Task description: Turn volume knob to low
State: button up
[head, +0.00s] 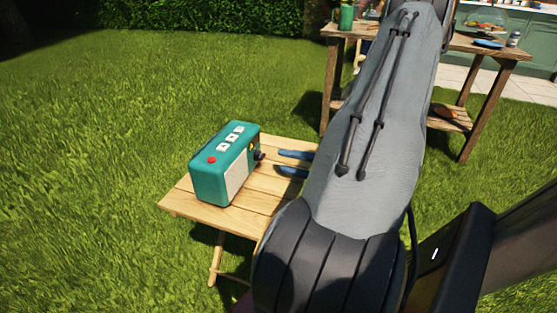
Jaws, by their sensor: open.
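A teal radio (222,165) stands upright on a small wooden table (185,203). Its top has several white buttons and a red one, and a pale panel covers the side facing me. A dark round knob (261,156) sticks out from its right end. My gripper (283,163) is just right of the knob, with two blue fingers spread apart and pointing left at it. The fingers look empty, and a small gap shows between them and the knob. My arm hides the gripper's base and the table's right part. The knob's setting is too small to read.
A taller wooden table (474,121) stands behind on the right, with a green can (346,18) and other small items on it. Green cabinets and paving lie beyond. Open lawn (90,150) surrounds the small table on the left.

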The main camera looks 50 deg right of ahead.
aim_at(264, 157)
jog(key=shift+s+d, duration=0.15)
jog(key=shift+s, duration=0.15)
jog(key=m, duration=0.5)
jog(key=shift+w+f, duration=0.15)
jog(key=m, duration=0.4)
jog(key=shift+f+y, duration=0.1)
jog(key=shift+y, duration=0.3)
jog(key=m, duration=0.4)
jog(key=shift+w+d+f+m, duration=0.1)
jog(key=shift+w+m, duration=0.05)
jog(key=shift+m, duration=0.15)
jog(key=m, duration=0.4)
jog(key=shift+w, duration=0.1)
jog(key=shift+m, duration=0.3)
jog(key=shift+b+x, duration=0.55)
jog(key=shift+x, duration=3.35)
jog(key=shift+c, duration=0.2)
